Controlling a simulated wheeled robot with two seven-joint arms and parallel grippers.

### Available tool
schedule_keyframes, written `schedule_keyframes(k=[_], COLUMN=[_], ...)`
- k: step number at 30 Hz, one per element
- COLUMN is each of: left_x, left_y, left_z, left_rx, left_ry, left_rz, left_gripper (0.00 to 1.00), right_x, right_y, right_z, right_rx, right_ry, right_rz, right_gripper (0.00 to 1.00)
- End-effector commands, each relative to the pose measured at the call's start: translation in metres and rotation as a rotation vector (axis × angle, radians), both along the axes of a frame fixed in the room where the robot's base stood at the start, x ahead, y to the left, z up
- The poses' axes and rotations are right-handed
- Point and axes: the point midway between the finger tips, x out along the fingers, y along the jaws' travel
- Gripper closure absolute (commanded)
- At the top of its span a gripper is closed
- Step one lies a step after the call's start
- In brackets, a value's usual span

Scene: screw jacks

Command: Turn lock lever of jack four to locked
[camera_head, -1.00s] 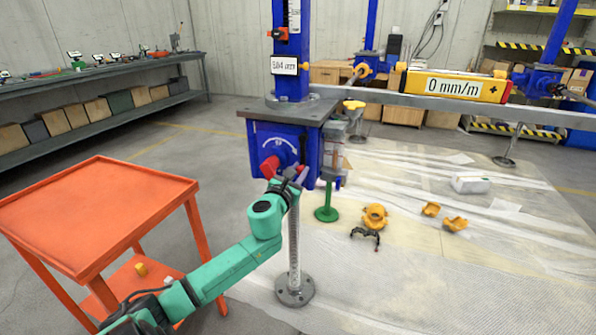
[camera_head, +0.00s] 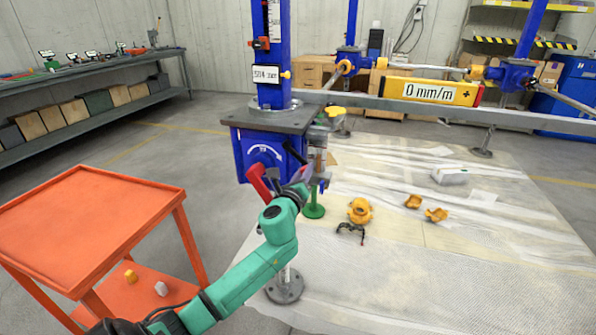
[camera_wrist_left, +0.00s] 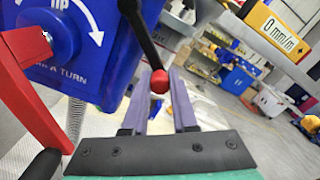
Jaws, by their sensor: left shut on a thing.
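The jack's blue housing (camera_head: 250,158) carries a white arrow dial and hangs under a grey plate. The lock lever shows in the left wrist view as a black rod (camera_wrist_left: 139,38) ending in a red ball knob (camera_wrist_left: 159,82). My left gripper (camera_wrist_left: 160,98) is shut on this red knob, with a grey-purple finger on each side. In the head view my left gripper (camera_head: 289,187) is at the housing's lower right, and the knob is hard to make out. I cannot read the jack's number or a locked mark. My right gripper is not in view.
A red crank handle (camera_wrist_left: 28,95) with a black grip is close left of my left gripper. An orange cart (camera_head: 85,225) stands at the left. Orange parts (camera_head: 360,211) lie on the floor sheet.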

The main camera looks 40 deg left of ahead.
Motion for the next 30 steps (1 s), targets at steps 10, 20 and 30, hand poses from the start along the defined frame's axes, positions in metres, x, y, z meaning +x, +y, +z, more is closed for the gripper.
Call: schedule_keyframes(k=[10,20,30], left_x=[0.005,0.006,0.006], left_y=[-0.014,-0.018,-0.018], left_z=[0.028,0.047,0.056], left_rx=[-0.311,-0.546,-0.656], left_ry=[-0.109,-0.191,-0.231], left_rz=[-0.002,0.0,-0.001], left_gripper=[1.0,1.0,1.0], right_x=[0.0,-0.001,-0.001], right_y=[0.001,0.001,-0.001], right_z=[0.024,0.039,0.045], right_rx=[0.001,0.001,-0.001], right_ry=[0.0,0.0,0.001], right_rz=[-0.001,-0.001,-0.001], right_gripper=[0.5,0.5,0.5])
